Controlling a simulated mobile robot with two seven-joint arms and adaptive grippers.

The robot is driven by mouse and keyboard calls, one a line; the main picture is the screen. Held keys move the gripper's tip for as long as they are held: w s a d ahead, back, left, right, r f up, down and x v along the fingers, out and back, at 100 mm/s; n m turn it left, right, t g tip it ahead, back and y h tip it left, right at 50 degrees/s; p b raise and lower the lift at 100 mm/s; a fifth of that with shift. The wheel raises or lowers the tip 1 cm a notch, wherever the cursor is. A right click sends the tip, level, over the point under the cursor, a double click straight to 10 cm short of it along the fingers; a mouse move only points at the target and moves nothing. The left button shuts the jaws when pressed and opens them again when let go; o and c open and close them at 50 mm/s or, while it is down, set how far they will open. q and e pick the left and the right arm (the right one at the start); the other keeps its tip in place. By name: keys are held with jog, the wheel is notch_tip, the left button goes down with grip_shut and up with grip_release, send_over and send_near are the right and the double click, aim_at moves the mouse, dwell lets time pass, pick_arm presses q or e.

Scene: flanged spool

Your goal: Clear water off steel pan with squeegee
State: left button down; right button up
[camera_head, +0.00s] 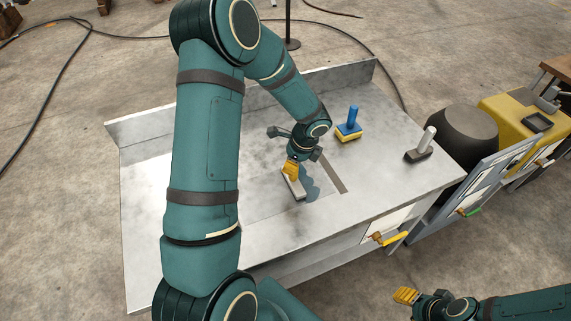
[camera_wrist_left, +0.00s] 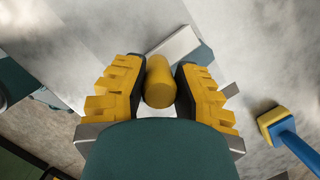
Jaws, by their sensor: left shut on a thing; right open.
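The squeegee shows in the left wrist view as a yellow round handle (camera_wrist_left: 160,85) with a pale grey bar (camera_wrist_left: 174,46) beyond it. My left gripper (camera_wrist_left: 160,72) is shut on the handle. In the head view the left gripper (camera_head: 291,169) is over the steel pan (camera_head: 215,215), and the pale squeegee head (camera_head: 296,188) is at the pan's surface; exact contact cannot be told. A dark strip (camera_head: 333,172) is further right. My right gripper (camera_head: 405,296) is open and empty, off the table's front.
A yellow-and-blue scrubber (camera_head: 348,131) with a blue handle stands behind the strip; it also shows in the left wrist view (camera_wrist_left: 275,120). A dark block with a white handle (camera_head: 420,149) stands at the right edge. A raised rim (camera_head: 250,103) runs along the back.

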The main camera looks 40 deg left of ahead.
pick_arm(q)
jog(key=shift+w+d, duration=2.85)
jog(key=shift+w, duration=2.55)
notch_tip(320, 180, up, 6)
jog(key=p, duration=0.4)
jog(key=shift+p, duration=0.35)
